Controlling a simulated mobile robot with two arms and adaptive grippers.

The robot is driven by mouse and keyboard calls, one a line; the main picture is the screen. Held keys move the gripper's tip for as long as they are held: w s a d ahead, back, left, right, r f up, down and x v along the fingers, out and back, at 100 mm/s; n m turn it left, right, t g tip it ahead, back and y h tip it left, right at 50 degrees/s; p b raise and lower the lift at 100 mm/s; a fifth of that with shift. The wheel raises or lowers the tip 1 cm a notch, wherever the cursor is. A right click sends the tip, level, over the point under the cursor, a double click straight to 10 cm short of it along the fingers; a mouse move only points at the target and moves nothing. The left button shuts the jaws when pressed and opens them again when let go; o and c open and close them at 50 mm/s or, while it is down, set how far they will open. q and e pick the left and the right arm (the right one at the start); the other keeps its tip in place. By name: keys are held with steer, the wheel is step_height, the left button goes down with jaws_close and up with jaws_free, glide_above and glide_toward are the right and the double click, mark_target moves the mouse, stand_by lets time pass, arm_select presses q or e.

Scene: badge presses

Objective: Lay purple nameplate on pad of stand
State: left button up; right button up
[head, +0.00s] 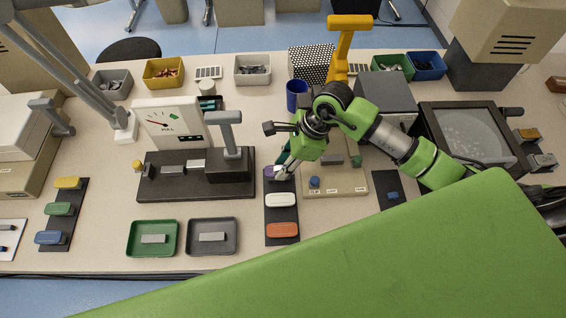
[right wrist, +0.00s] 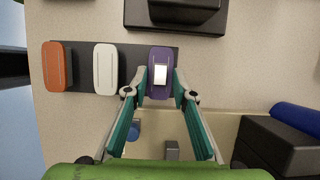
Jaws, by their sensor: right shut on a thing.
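The purple nameplate (head: 269,172) is at the far end of a black strip holder (head: 268,213), partly hidden by my right gripper. A white nameplate (head: 282,200) and an orange nameplate (head: 282,230) lie on the same strip. My right gripper (head: 281,172) is shut on the purple nameplate. In the right wrist view the purple nameplate (right wrist: 160,88) sits between the fingertips, in line with the other two; I cannot tell whether it is lifted. A beige press stand (head: 335,190) with a blue knob and a yellow handle is just right of the strip; its pad cannot be made out.
A black-based pull tester (head: 195,190) stands to the left. A green tray (head: 153,252) and a grey tray (head: 212,251) lie in front, each with a grey plate. A dark small mat (head: 388,204) lies right of the stand. A blue cup (head: 297,94) stands behind.

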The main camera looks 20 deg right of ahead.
stand_by(0.9)
steer(key=shift+f+b, duration=0.4)
steer(key=shift+b, duration=0.25)
steer(key=o, duration=1.2)
steer(key=shift+r, duration=0.15)
steer(key=v, duration=1.1)
steer(key=shift+s+d+r, duration=0.1)
steer(key=shift+d+r, duration=0.15)
steer(key=shift+r, duration=0.1)
